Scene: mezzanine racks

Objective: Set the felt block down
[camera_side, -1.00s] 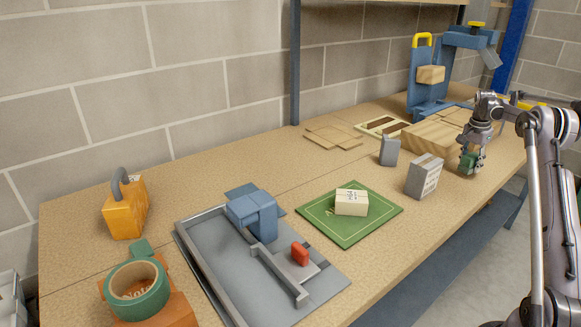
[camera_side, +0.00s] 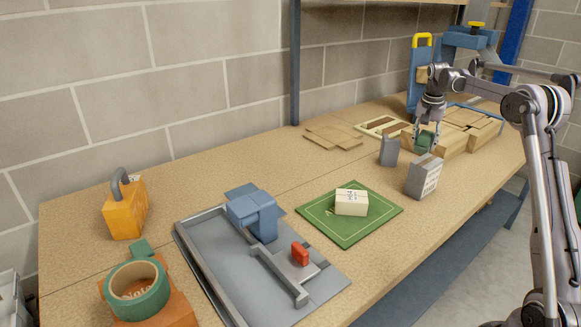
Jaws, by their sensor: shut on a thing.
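A green block (camera_side: 424,142), which looks like the felt block, is between the fingers of my gripper (camera_side: 425,138). The gripper is shut on it and points down. The block shows above and behind a grey box with a white printed face (camera_side: 422,178), to the right of a small dark grey block (camera_side: 389,151). I cannot tell its exact height above the bench (camera_side: 240,175). The fingers partly cover it.
Wooden blocks (camera_side: 455,143) stand just right of my gripper. A green mat (camera_side: 325,227) bears a cream box (camera_side: 351,202). Thin wooden boards (camera_side: 333,137) lie near the wall. A grey tray fixture (camera_side: 215,262) is at front left. Bare bench lies left of the small grey block.

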